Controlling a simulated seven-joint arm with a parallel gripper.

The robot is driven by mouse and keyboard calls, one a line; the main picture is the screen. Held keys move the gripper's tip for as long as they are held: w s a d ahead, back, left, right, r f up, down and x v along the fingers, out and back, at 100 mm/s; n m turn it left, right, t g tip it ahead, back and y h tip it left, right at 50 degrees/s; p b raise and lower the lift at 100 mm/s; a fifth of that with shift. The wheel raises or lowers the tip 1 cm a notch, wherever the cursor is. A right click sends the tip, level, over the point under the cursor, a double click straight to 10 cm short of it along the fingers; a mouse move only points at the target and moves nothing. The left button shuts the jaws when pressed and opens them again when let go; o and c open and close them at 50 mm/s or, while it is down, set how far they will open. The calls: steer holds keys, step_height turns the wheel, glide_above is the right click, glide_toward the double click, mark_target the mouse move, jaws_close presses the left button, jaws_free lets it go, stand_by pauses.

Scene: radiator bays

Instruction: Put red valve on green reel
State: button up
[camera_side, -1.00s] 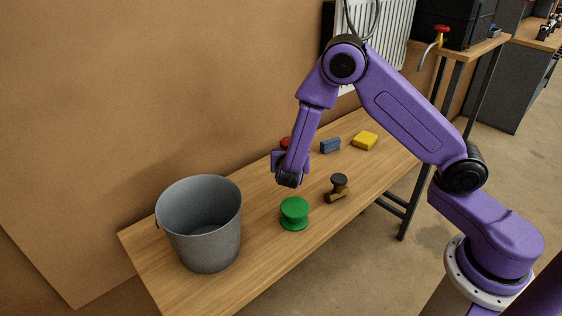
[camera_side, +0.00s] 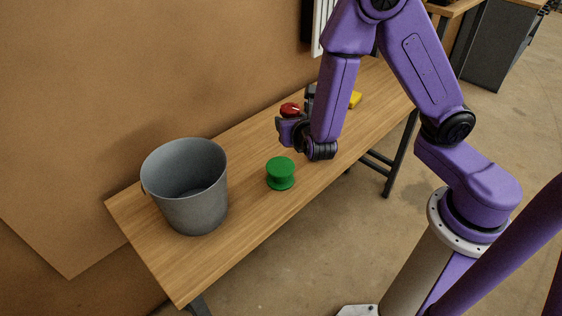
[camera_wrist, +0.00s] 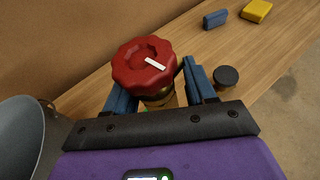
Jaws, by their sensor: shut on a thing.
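The red valve (camera_side: 290,110) has a round red knob and shows large in the wrist view (camera_wrist: 145,66), with a brass-coloured body below the knob. My gripper (camera_side: 289,127) is shut on the valve, its blue fingers (camera_wrist: 160,88) on either side of the body. It appears to hold the valve above the bench. The green reel (camera_side: 280,173) stands upright on the bench, below and slightly left of my gripper in the side view. In the wrist view the reel is mostly hidden behind the valve and gripper.
A grey bucket (camera_side: 187,190) stands on the wooden bench (camera_side: 165,262) left of the reel. A yellow block (camera_side: 355,99) lies farther back, partly behind my arm. The wrist view also shows a blue block (camera_wrist: 215,19) and a dark-topped valve (camera_wrist: 226,78). The bench's front left is clear.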

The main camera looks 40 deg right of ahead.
mark_target(290, 172)
steer(key=shift+s+a+r+n+t+y, duration=0.1)
steer(key=shift+s+a+n+t+y, duration=0.1)
steer(key=shift+s+a+n+y, duration=0.25)
steer(key=shift+s+a+r+n+t+y, duration=0.1)
steer(key=shift+s+a+n+t+y, duration=0.15)
steer(key=shift+a+y, duration=0.3)
steer(key=shift+a+f, duration=0.1)
steer(key=shift+f, duration=3.9)
jaws_close()
steer(key=o, duration=1.5)
jaws_free()
steer(key=shift+s, duration=0.1)
steer(key=shift+c, duration=0.2)
